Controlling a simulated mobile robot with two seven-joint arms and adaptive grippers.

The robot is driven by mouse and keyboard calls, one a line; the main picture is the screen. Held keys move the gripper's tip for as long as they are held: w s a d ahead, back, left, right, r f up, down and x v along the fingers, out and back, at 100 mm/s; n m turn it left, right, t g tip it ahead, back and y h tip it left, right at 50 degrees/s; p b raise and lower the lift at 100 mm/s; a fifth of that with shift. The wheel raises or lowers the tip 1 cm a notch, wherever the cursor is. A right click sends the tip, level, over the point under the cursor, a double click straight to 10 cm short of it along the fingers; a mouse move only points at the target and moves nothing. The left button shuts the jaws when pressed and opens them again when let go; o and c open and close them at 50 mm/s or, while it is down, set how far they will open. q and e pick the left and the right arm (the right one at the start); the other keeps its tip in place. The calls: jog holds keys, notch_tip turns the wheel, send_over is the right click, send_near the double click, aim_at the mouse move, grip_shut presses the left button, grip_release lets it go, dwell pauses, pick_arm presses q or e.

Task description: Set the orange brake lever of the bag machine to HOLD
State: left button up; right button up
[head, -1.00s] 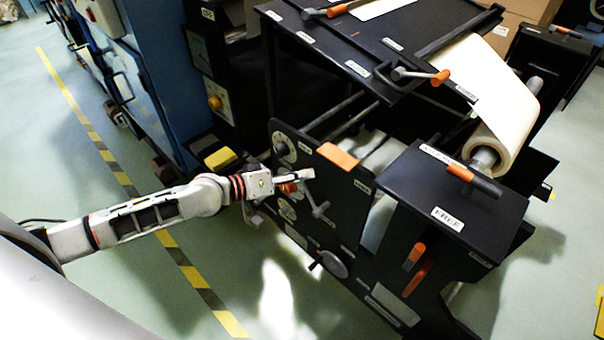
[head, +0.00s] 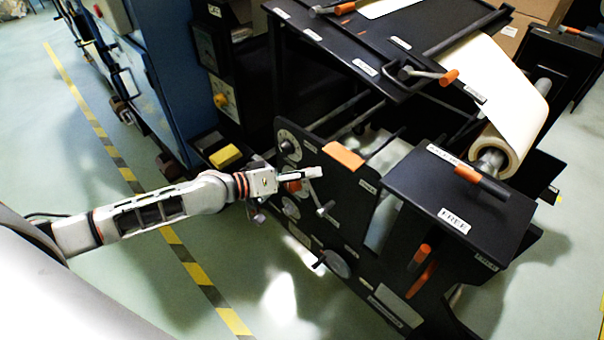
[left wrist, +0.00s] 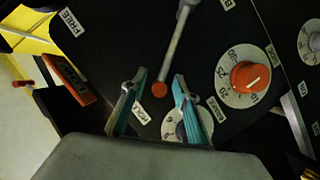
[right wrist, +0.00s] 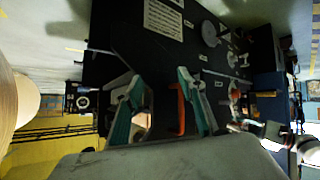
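The brake lever is a grey rod with an orange-red round tip (left wrist: 160,90) on the black bag machine panel. In the left wrist view the tip lies between my left fingertips, near a label that seems to read HOLD (left wrist: 140,113). A FREE label (left wrist: 73,21) is at the upper left. The rod also shows in the head view (head: 321,203), its tip hidden by the gripper. My left gripper (left wrist: 154,82) is open, its fingers apart around the tip; I cannot tell if they touch it. My right gripper (right wrist: 160,82) is open, with no object visibly held.
A dial with an orange knob (left wrist: 250,77) is right of the lever. An orange block (head: 344,155) sits on the panel's top edge. Other orange-handled levers (head: 468,174) and a paper roll (head: 496,155) are at the right. An orange bracket (right wrist: 181,108) shows between my right fingers.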

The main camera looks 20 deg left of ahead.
pick_arm(q)
jog(key=v, duration=1.2)
pick_arm(e)
jog(key=shift+r, duration=0.1)
pick_arm(q)
jog(key=s+d+f+m+p, duration=0.35)
jog(key=s+d+p, duration=0.35)
jog(key=d, duration=0.4)
jog(key=s+a+f+m+y+p, duration=0.1)
jog(key=s+f+y, duration=0.2)
jog(key=s, duration=0.4)
jog(key=s+a+f+m+g+y+p, duration=0.1)
jog(key=s+f+y+p, duration=0.1)
jog(key=s, duration=0.4)
notch_tip(320, 180, down, 2)
jog(key=shift+s+f+y, duration=0.2)
jog(key=shift+s+y, duration=0.2)
jog(key=shift+y, duration=0.4)
pick_arm(e)
jog(key=shift+m, duration=0.4)
jog(key=r, duration=0.1)
jog(key=s+r, duration=0.1)
jog(key=r, duration=0.3)
jog(key=shift+s+a, duration=0.2)
jog(key=shift+a, duration=0.15)
pick_arm(q)
jog(key=shift+m, duration=0.25)
pick_arm(e)
jog(key=shift+w+r, duration=0.25)
jog(key=shift+r, duration=0.05)
